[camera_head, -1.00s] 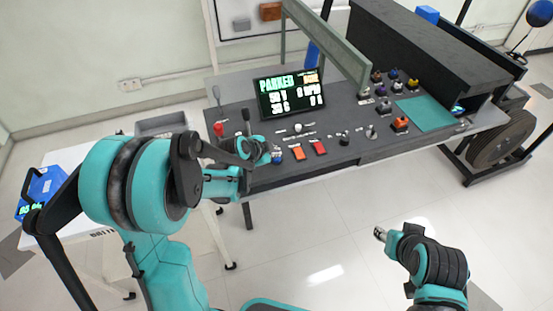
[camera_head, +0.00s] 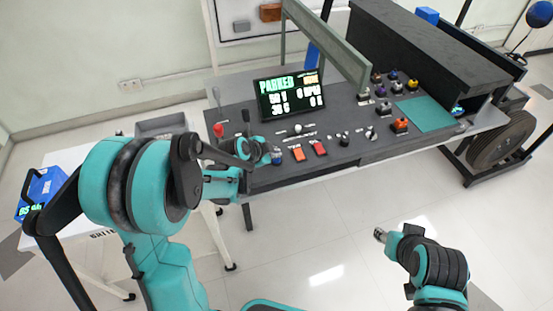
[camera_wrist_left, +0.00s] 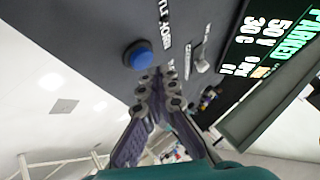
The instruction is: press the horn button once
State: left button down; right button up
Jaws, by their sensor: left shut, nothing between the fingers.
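A round blue button (camera_head: 277,158) sits near the front left edge of the dark console, and it shows large in the left wrist view (camera_wrist_left: 137,54). Lettering beside it is tilted and hard to read, so I cannot be sure that it says horn. My left gripper (camera_head: 267,153) is close beside this button and partly covers the panel there. In the left wrist view its fingers (camera_wrist_left: 165,88) are shut and empty, with their tips beside and below the button; contact is not clear. My right gripper (camera_head: 380,234) hangs over the floor, away from the console.
Orange (camera_head: 298,154) and red (camera_head: 319,148) buttons lie right of the blue one. A red-knobbed lever (camera_head: 218,130) and a black lever (camera_head: 246,120) stand behind my left gripper. A display (camera_head: 290,94) reading PARKED stands at the back. Open floor lies in front.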

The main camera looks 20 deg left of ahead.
aim_at(275, 160)
pick_arm(q)
jog(key=shift+f+b, duration=0.45)
jog(key=shift+f+b, duration=0.4)
dwell(0.6)
jog(key=shift+r, duration=0.1)
jog(key=shift+r+p, duration=0.65)
jog(key=shift+r, duration=0.1)
notch_tip(275, 160, up, 5)
jog(key=p, duration=0.4)
dwell(0.4)
